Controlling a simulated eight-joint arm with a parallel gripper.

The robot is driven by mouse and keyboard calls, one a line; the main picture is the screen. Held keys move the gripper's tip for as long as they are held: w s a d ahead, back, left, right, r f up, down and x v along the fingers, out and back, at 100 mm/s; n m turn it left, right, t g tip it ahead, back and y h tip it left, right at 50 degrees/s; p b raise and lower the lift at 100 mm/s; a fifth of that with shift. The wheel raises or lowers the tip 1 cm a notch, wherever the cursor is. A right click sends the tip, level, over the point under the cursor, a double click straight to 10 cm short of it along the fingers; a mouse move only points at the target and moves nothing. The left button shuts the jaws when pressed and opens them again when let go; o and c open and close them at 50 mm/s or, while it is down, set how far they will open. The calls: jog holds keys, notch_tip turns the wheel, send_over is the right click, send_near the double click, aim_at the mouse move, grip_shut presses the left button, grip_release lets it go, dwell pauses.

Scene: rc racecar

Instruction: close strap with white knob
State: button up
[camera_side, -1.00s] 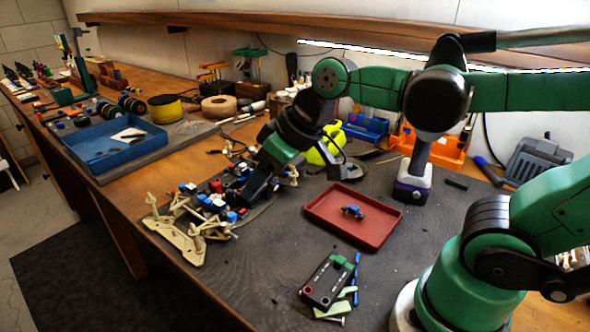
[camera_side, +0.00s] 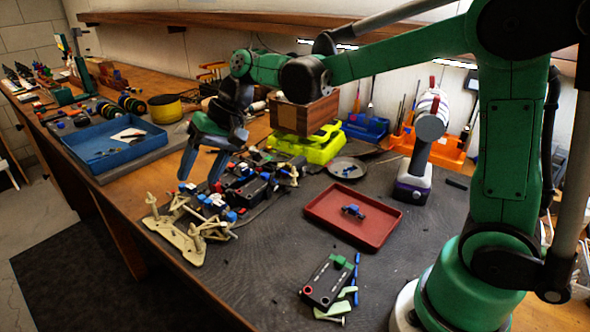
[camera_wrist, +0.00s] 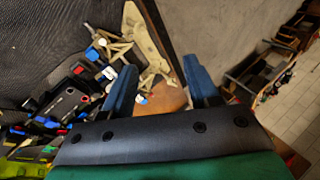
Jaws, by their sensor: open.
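The racecar chassis (camera_side: 190,240) has cream-coloured frame parts and lies on the dark mat near the bench's front edge. Black modules with red and blue parts (camera_side: 250,190) sit on it; they also show at the left of the wrist view (camera_wrist: 75,97). A strap and its white knob cannot be singled out for certain among these small parts. My gripper (camera_side: 200,183) is open and empty, with its blue fingers pointing down above the front left side of the car. In the wrist view its fingers (camera_wrist: 160,82) are spread apart with nothing between them.
A red tray (camera_side: 335,234) holding a small blue and black part lies right of the car. A black box (camera_side: 327,281) with green pieces lies in front. A blue tray (camera_side: 90,153) is at the left. A drill (camera_side: 415,160) stands behind the red tray.

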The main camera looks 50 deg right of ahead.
jog(key=d+f+m+h, duration=0.2)
jog(key=d+f+m, duration=0.1)
jog(key=d+m, duration=0.35)
jog(key=m+h, duration=0.3)
jog(key=m, duration=0.5)
send_over(274, 184)
jog(key=s, duration=0.2)
notch_tip(274, 184, down, 3)
jog(key=shift+x, duration=2.85)
jog(key=shift+d+r, duration=0.1)
jog(key=shift+d, duration=0.05)
grip_shut()
